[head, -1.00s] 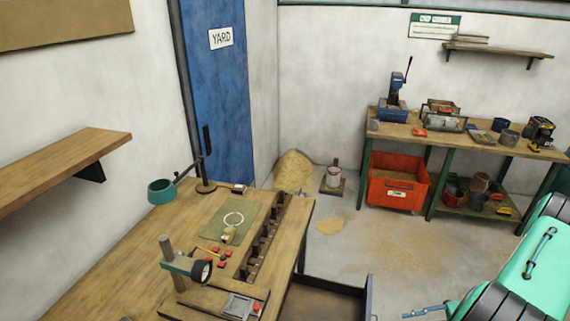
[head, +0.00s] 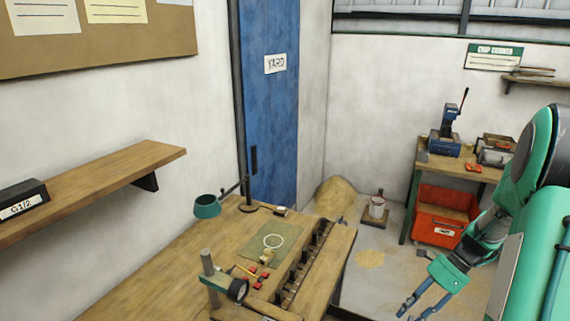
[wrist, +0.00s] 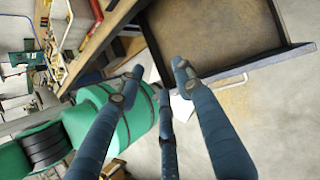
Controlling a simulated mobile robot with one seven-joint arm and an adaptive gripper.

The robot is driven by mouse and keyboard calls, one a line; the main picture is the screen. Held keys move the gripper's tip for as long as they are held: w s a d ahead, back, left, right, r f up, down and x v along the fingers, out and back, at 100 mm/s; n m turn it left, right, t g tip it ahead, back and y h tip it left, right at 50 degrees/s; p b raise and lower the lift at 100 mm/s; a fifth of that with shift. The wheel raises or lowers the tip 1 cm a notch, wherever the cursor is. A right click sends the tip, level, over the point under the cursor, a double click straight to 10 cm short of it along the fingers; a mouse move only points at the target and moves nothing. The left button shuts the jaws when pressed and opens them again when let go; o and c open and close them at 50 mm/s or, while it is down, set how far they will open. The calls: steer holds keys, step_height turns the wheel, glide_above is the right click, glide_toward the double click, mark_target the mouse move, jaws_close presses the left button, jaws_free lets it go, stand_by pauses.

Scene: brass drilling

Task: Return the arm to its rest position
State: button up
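My arm is folded at the right side of the head view, with its green links close to the camera. My gripper (head: 412,308) hangs at its lower end, fingers pointing down and left over the floor. In the wrist view my gripper (wrist: 157,74) has its dark blue fingers spread apart with nothing between them. An open drawer (wrist: 225,78) with a brown bottom lies beyond the fingertips there; no contact shows.
The wooden workbench (head: 165,270) stands left of my arm, carrying a green mat (head: 250,246) and a lamp (head: 207,206). A red crate (head: 440,228) sits under the rear bench (head: 432,165). Open floor lies between.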

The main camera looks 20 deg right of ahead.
steer(key=w+a+r+n+h, duration=0.2)
steer(key=a+r+n+h, duration=0.3)
steer(key=a+r+n, duration=0.9)
steer(key=s+a+r+n+t, duration=0.1)
steer(key=s+a+r+n, duration=0.2)
steer(key=a, duration=0.2)
steer(key=s+a+r+n+t+h, duration=0.1)
steer(key=s+a+r+n+t, duration=0.1)
steer(key=a, duration=0.4)
steer(key=s+a+r+n+t+h, duration=0.1)
steer(key=s+a+r+n+t, duration=0.1)
steer(key=s+a+r+n, duration=0.1)
steer(key=shift+s+a+r+n+b, duration=0.35)
steer(key=shift+a+r+n, duration=0.45)
steer(key=shift+a+n, duration=0.7)
